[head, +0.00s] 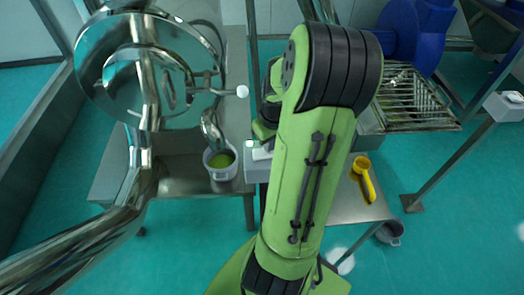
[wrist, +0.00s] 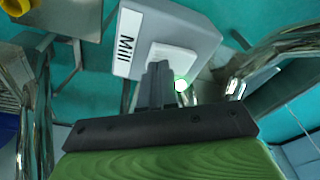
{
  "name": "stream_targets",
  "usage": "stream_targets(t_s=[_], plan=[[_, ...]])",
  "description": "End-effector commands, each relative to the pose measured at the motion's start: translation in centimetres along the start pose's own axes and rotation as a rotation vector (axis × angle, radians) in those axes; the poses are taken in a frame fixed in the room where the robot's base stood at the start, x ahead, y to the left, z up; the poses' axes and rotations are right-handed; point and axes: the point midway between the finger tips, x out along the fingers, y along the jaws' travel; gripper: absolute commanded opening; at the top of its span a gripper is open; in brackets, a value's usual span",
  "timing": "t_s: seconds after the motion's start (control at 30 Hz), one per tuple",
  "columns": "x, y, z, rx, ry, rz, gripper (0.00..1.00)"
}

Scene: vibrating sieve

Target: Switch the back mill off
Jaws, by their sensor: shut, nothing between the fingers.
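A grey switch box (wrist: 185,28) labelled "Mill" fills the upper middle of the wrist view. It has a white switch plate (wrist: 172,56), and a round green light (wrist: 181,86) glows near its lower edge. My gripper (wrist: 158,72) is shut and empty, its dark fingertips over the lower part of the white switch plate. I cannot tell whether they touch it. In the head view a grey box (head: 257,173) with a white switch sits just left of my green arm, which hides part of it and most of my gripper.
A shiny metal mill (head: 140,85) stands on a table at left, with a cup (head: 222,172) of green contents below its spout. A yellow scoop (head: 367,182) lies on a table right of my arm. A metal rack (head: 415,100), blue machine (head: 400,30) and another switch box (head: 505,106) stand farther right.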

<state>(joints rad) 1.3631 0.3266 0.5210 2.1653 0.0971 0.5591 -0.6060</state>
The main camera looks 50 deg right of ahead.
Motion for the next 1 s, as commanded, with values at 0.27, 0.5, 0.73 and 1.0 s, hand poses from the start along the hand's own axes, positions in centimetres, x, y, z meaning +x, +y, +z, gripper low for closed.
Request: stream_targets(t_s=[0.27,0.5,0.73,1.0], plan=[[0.5,0.0,0.1,0.000,0.000,0.000,0.00],[0.9,0.0,0.1,0.000,0.000,-0.001,0.00],[0.6,0.0,0.1,-0.001,0.000,0.000,0.00],[-2.0,0.0,-0.3,0.000,0.000,0.000,0.00]])
